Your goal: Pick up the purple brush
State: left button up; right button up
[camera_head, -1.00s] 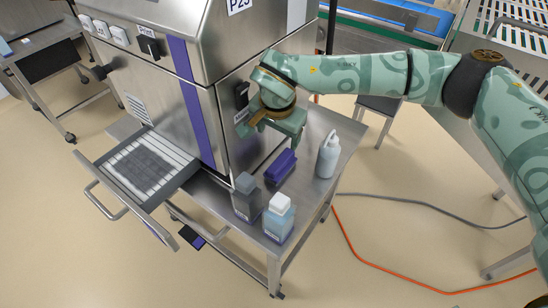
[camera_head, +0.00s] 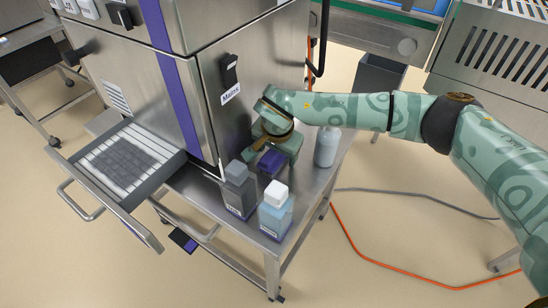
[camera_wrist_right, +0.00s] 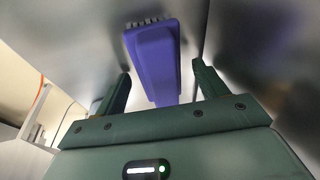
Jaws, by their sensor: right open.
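The purple brush (camera_head: 271,162) lies on the steel side table (camera_head: 215,192), beside the machine. In the right wrist view the brush (camera_wrist_right: 155,62) shows its purple back and a row of bristles at one end. My right gripper (camera_head: 268,150) is low over the brush and hides part of it. In the right wrist view the open fingers (camera_wrist_right: 163,85) stand on either side of the brush's near end, with gaps visible on both sides. My left gripper is out of view.
A dark-grey bottle (camera_head: 238,190) and a blue bottle with a white cap (camera_head: 276,212) stand close in front of the brush. A pale grey bottle (camera_head: 326,148) stands to its right. The steel machine (camera_head: 205,110) rises behind; its drawer (camera_head: 100,190) sticks out left.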

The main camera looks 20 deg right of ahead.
jog(key=shift+r, duration=0.2)
jog(key=shift+f, duration=0.15)
jog(key=shift+f, duration=0.1)
dwell(0.4)
jog(key=c, duration=1.1)
